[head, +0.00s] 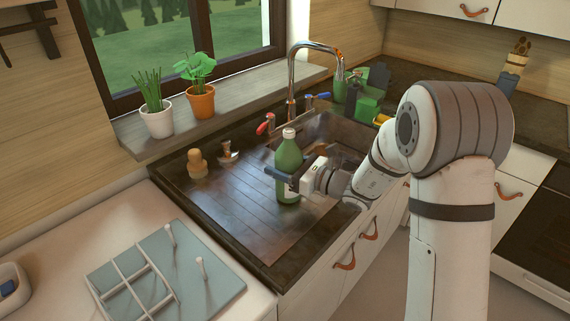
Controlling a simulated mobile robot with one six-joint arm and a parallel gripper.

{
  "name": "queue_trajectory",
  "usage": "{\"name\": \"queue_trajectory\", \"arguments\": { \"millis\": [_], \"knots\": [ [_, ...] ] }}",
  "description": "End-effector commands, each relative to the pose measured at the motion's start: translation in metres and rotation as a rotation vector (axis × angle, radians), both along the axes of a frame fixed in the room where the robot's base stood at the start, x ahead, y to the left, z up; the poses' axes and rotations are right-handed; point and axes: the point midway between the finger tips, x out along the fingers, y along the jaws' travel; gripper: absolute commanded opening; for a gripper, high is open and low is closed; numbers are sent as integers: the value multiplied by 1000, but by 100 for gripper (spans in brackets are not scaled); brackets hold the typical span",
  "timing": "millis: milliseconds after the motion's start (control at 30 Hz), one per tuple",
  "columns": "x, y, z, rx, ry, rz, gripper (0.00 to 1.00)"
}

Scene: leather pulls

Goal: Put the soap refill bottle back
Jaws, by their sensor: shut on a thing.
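The soap refill bottle (289,155) is green with a pale cap, and it stands upright over the ribbed drainboard (240,205) left of the sink basin. A pale label shows low on its body. My gripper (281,174) comes in from the right and is shut on the bottle's middle. Dark fingers cross the front of the bottle and hide part of it. I cannot tell whether the bottle's base touches the drainboard.
A wooden brush (197,165) and a small metal item (228,151) stand behind the drainboard. The tap (291,80) rises behind the basin. Green items (371,95) crowd the back counter. A blue-grey rack (165,275) with pegs lies at front left.

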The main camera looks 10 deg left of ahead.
Motion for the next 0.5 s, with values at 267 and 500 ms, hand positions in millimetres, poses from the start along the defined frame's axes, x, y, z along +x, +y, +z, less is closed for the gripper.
{"name": "queue_trajectory", "arguments": {
  "millis": [267, 500],
  "knots": [
    [0, 0, -2, -1, 0, -1, 77],
    [0, -1, -2, -1, 1, -1, 86]
  ]
}}
